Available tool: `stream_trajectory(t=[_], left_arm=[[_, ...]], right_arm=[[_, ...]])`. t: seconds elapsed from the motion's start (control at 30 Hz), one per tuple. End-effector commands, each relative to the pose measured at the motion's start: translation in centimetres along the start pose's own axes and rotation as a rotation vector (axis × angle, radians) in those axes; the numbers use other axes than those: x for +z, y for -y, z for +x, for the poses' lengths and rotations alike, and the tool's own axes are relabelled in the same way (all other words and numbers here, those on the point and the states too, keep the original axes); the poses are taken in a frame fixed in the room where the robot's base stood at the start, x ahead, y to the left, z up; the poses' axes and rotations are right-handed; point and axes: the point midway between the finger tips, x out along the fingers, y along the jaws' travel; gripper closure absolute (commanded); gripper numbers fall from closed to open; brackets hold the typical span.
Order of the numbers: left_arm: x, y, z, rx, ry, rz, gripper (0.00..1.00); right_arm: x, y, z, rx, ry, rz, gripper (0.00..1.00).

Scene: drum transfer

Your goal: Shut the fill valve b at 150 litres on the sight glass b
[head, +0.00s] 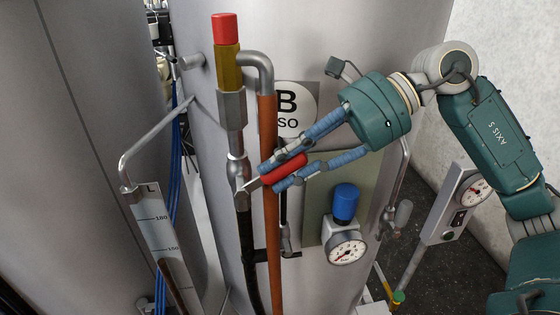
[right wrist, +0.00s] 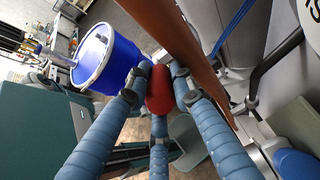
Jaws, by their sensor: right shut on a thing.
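Fill valve b (head: 239,172) sits on the vertical pipe in front of tank B. Its red lever handle (head: 284,171) points right and slightly up, across the pipe. My right gripper (head: 278,174) is shut on this handle, which also shows between the fingers in the right wrist view (right wrist: 159,90). The lower scale is cut off. My left gripper is not in view.
An orange-brown pipe (head: 267,210) runs down close beside the handle. A gauge with a blue knob (head: 345,203) is on the right of the tank. The right wrist view shows a blue drum (right wrist: 108,58) at upper left.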

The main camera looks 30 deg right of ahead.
Motion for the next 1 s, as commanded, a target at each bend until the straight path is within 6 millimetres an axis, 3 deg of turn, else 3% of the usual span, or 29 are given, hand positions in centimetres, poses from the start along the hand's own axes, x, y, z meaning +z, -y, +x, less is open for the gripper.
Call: stream_trajectory(t=[0.2,0.23,0.3,0.67,0.77,1.0], left_arm=[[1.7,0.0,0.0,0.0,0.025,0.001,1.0],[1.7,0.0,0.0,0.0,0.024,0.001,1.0],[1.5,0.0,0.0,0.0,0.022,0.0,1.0],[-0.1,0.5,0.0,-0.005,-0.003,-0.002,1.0],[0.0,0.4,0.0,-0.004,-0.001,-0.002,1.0],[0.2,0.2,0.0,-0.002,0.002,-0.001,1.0]], right_arm=[[0.1,0.1,0.0,-0.003,0.002,-0.001,1.0],[0.1,0.1,0.0,-0.003,0.002,-0.001,0.72],[0.1,0.1,0.0,-0.003,0.002,-0.001,0.58],[0.1,0.1,-0.4,-0.003,0.002,0.0,0.58],[0.1,0.2,-1.6,-0.004,0.004,0.003,0.58],[0.1,0.2,-6.7,-0.006,0.004,0.002,0.58]])
